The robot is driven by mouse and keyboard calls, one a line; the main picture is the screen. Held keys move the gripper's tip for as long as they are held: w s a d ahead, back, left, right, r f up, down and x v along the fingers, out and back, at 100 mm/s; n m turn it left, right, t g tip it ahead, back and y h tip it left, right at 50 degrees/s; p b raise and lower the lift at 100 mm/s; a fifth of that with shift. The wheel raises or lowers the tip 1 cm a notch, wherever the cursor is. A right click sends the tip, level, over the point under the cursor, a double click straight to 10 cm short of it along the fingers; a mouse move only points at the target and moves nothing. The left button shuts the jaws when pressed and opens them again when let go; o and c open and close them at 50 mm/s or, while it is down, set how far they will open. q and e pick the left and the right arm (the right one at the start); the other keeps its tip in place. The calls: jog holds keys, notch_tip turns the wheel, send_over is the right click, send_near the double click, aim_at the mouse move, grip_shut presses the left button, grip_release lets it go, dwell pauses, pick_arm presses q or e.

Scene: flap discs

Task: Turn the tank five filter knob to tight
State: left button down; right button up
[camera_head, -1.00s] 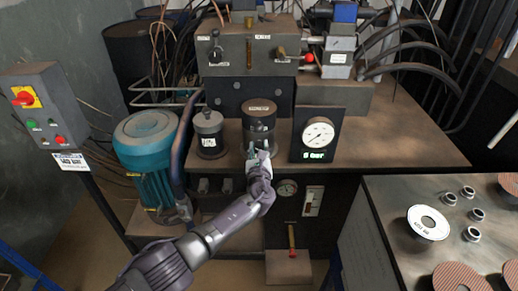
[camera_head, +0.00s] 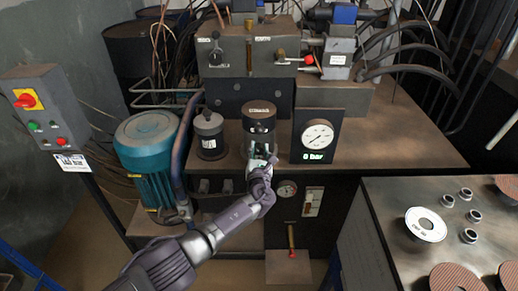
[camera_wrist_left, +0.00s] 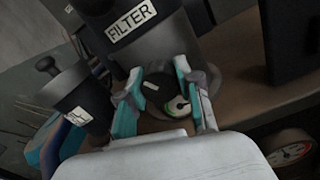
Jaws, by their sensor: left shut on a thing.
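The tank filter (camera_head: 259,119) is a dark upright cylinder with a label on its cap, standing on the tank top in the head view. In the left wrist view, the filter body (camera_wrist_left: 150,45) carries a FILTER label. A round dark knob (camera_wrist_left: 160,88) with a pale mark and a small white-and-green dial face sit low on its front. My left gripper (camera_head: 262,155) is at the filter's front. In the left wrist view, its teal-padded fingers (camera_wrist_left: 157,95) are on either side of the knob, shut on it. The knob is mostly hidden in the head view.
A black capped cylinder (camera_head: 209,135) stands left of the filter. A gauge box (camera_head: 318,138) stands close on the right. A teal motor (camera_head: 150,160) and a switch box (camera_head: 42,105) are at left. A bench (camera_head: 385,215) with discs and rings is at right.

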pick_arm(q)
jog(key=shift+m, duration=1.1)
jog(key=c, duration=0.8)
grip_release()
jog(key=shift+o, duration=0.2)
jog(key=shift+s+f, duration=0.15)
jog(key=shift+s, duration=0.7)
jog(key=s, duration=1)
jog(key=shift+s, duration=0.15)
